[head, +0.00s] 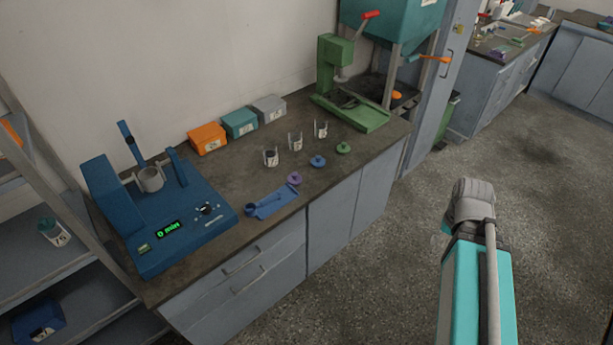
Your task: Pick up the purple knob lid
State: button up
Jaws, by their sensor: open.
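The purple knob lid (294,179) lies on the dark worktop (240,178), close to its front edge. It is a small round disc with a raised knob, just above and right of a blue scoop-like tool (270,204). A blue knob lid (318,161) and a green knob lid (344,148) lie in a line to its upper right. My arm stands over the floor at the lower right, well apart from the worktop. My gripper cannot be made out in this view. Nothing covers the purple lid.
Several clear cups with metal prongs (295,142) stand behind the lids. A blue shaker (165,215) with a green display stands at the left. Orange (207,138), teal and grey boxes line the wall. A green press (345,85) stands at the right end. The floor is clear.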

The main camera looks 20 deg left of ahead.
aim_at(294, 179)
jog(key=z, duration=0.15)
jog(key=k, duration=0.9)
jog(key=u, duration=1)
jog(key=i, duration=1)
